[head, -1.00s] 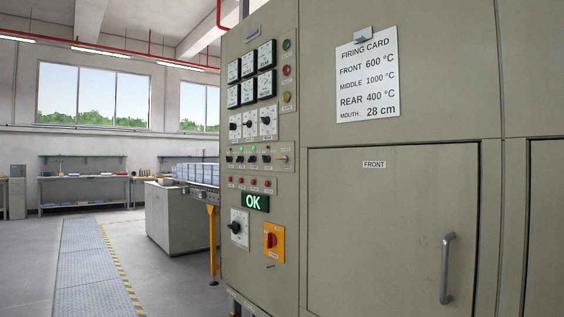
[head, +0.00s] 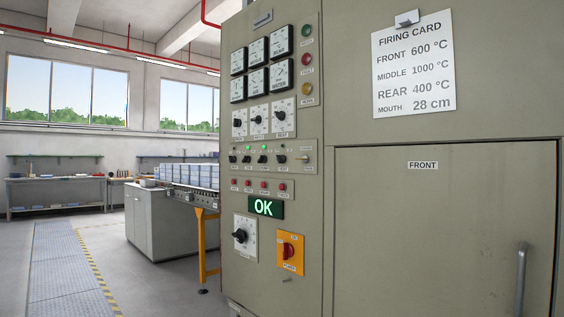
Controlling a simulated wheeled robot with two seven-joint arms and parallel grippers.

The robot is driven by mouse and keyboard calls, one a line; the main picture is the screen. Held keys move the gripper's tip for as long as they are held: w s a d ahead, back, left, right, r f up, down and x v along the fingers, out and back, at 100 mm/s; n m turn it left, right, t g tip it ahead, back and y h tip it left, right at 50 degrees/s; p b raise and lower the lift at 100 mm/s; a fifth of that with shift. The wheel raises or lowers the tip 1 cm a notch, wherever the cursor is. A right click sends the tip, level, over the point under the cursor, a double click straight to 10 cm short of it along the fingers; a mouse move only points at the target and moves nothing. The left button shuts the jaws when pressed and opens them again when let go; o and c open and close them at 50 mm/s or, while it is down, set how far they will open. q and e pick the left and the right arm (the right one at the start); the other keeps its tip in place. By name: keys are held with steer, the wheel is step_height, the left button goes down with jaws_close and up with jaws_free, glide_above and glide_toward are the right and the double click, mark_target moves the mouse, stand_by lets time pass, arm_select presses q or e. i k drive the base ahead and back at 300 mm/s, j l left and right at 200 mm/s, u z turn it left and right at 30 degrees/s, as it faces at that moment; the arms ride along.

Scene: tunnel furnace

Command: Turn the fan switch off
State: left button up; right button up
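The furnace control panel (head: 271,190) stands ahead of me, left of the furnace door. A row of small black switches (head: 263,159) runs across its middle, with small labels that I cannot read, so I cannot tell which one is the fan switch. Small green lamps (head: 247,148) are lit above some of these switches. A light-coloured lever (head: 302,156) sits at the right end of the row. Neither gripper is in view.
Larger dials (head: 259,119) and meters sit above the row. Red buttons (head: 264,184), a green "OK" display (head: 264,207), a black knob (head: 240,236) and a red-orange power switch (head: 290,253) sit below. A door handle (head: 521,279) projects at right. Floor at left is open.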

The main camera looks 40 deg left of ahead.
mark_target(246, 159)
steer(key=j+z, duration=0.15)
steer(key=j, duration=0.35)
steer(key=j+z, duration=0.1)
steer(key=j, duration=0.45)
steer(key=j+z, duration=0.15)
steer(key=j, duration=0.35)
steer(key=k+j+z, duration=0.1)
steer(key=j, duration=0.4)
steer(key=k+j+z, duration=0.15)
steer(key=j, duration=0.35)
steer(key=k+j+z, duration=0.1)
steer(key=j, duration=0.35)
